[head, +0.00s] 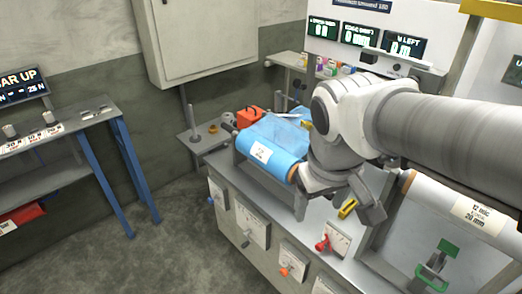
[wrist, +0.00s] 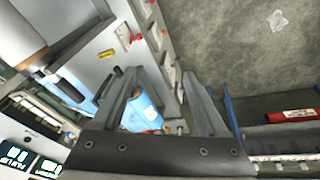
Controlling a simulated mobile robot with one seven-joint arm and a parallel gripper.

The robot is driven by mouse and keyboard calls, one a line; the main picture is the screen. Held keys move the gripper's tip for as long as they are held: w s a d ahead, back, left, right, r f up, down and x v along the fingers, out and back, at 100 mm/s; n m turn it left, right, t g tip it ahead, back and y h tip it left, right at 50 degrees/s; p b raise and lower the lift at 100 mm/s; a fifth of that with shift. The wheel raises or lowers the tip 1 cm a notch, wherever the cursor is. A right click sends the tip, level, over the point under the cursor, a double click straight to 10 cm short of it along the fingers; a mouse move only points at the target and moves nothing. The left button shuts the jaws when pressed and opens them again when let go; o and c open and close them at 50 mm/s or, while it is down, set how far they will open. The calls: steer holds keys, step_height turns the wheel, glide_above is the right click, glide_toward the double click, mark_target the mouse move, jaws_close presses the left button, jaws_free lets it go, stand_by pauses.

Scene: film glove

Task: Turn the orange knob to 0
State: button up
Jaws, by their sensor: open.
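The orange knob (head: 284,270) sits on a pale dial plate (head: 294,261) on the front face of the grey machine, low in the head view. Its pointer position and the dial marks are too small to read. My gripper (wrist: 160,73) is open, with nothing between its fingers in the wrist view. In the head view it is above the machine's top, up and right of the orange knob and apart from it. In the wrist view a small orange-red spot (wrist: 165,33) lies on the machine's front edge; I cannot tell whether it is this knob.
A red handle (head: 323,244) on a plate and a yellow piece (head: 347,208) are near my gripper. A blue film roll (head: 265,155) lies on the machine. A blue knob (head: 211,200) is farther left. A blue-legged bench (head: 130,160) stands left; the floor between is clear.

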steer(key=w+a+f+n+g+h+b, duration=0.1)
steer(key=w+a+f+n+h+b, duration=0.25)
steer(key=f, duration=0.85)
steer(key=w+a+f+n+g+h+b, duration=0.1)
steer(key=w+a+f+n+h+b, duration=0.25)
steer(key=f, duration=0.75)
steer(key=w+a+f+n+g+h+b, duration=0.15)
steer(key=w+f+n+b, duration=0.35)
steer(key=f, duration=0.7)
steer(key=n+t+h+b, duration=0.5)
steer(key=n+t+b, duration=0.6)
steer(key=n, duration=0.1)
glide_toward(282, 273)
steer(key=b+x, duration=0.1)
steer(key=x, duration=0.8)
steer(key=shift+d+b, duration=0.15)
steer(key=shift+b, duration=0.2)
jaws_close()
